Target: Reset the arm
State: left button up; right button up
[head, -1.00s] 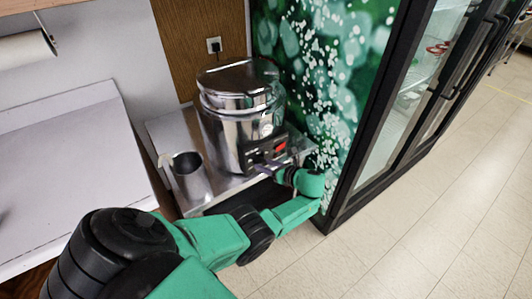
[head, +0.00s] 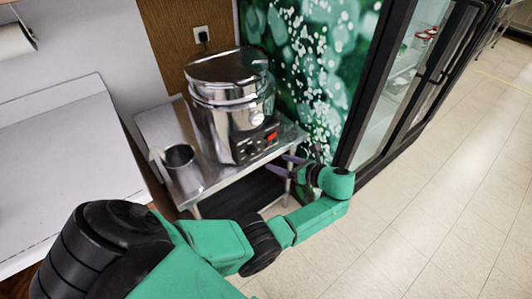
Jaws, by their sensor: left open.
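My left arm comes in from the lower left in the head view and reaches across to the right. Its left gripper (head: 287,165) is open and empty, with its dark fingers pointing left, close to the front right of a steel cooker (head: 230,105). I cannot tell whether the fingers touch the cooker or the stand. The cooker has a lid, a black control panel (head: 257,144) and a red switch (head: 271,136). My right gripper is not in the view.
The cooker and a steel canister (head: 183,168) stand on a steel table (head: 150,122). A white counter (head: 60,160) is at the left. A black-framed glass fridge (head: 390,90) stands at the right. The tiled floor (head: 440,200) on the right is clear.

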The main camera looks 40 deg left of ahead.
pick_arm(q)
jog(key=shift+v, duration=1.35)
